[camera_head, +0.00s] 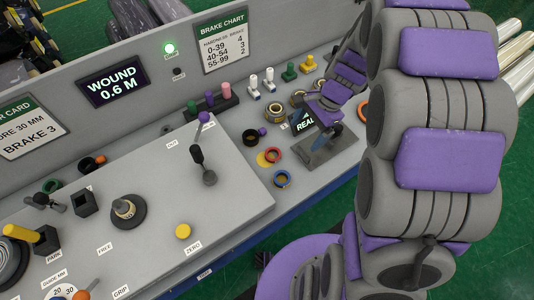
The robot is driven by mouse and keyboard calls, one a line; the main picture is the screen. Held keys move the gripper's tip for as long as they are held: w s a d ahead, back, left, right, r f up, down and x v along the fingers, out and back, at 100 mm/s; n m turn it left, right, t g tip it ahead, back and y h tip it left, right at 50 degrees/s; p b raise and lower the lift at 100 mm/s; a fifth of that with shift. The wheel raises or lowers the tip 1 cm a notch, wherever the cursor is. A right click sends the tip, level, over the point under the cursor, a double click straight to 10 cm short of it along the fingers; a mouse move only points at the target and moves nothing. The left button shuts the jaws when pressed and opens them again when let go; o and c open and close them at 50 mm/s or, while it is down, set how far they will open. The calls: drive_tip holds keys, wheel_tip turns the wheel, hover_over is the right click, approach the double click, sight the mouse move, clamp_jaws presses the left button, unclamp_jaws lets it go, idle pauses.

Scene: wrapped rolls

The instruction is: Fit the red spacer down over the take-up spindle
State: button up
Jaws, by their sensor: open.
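My gripper (326,127) is open at the end of my grey and purple arm, over the small display at the right.
A black lever (203,165), a square black post (85,203) and a yellow button (183,231) stand up from the panel. An upright sign wall (150,75) runs behind.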

drive_tip(key=w+d+f+m+y, duration=0.1)
drive_tip(key=w+f+m, duration=0.2)
drive_tip(key=w+f, duration=0.35)
drive_tip(key=a+f+m, duration=0.1)
drive_tip(key=a+f, duration=0.3)
drive_tip(key=a, duration=0.2)
drive_tip(key=f, duration=0.2)
drive_tip(key=d+f+b, duration=0.1)
drive_tip(key=f, duration=0.1)
drive_tip(key=f+b, duration=0.1)
drive_tip(key=f, duration=0.1)
drive_tip(key=shift+w+d+f, duration=0.15)
drive_tip(key=shift+d+f, duration=0.1)
drive_tip(key=shift+d, duration=0.15)
hover_over(273, 157)
drive_tip(key=f, duration=0.3)
drive_tip(key=shift+w+b, duration=0.3)
drive_tip(key=shift+b, duration=0.1)
drive_tip(key=d+f, duration=0.1)
drive_tip(key=d+f+b, duration=0.1)
drive_tip(key=f, duration=0.1)
drive_tip(key=shift+d+f, duration=0.15)
drive_tip(key=shift+a, duration=1.15)
drive_tip(key=c, duration=0.6)
drive_tip(key=shift+d, duration=0.7)
drive_tip(key=c, duration=0.5)
drive_tip(key=shift+c, duration=0.2)
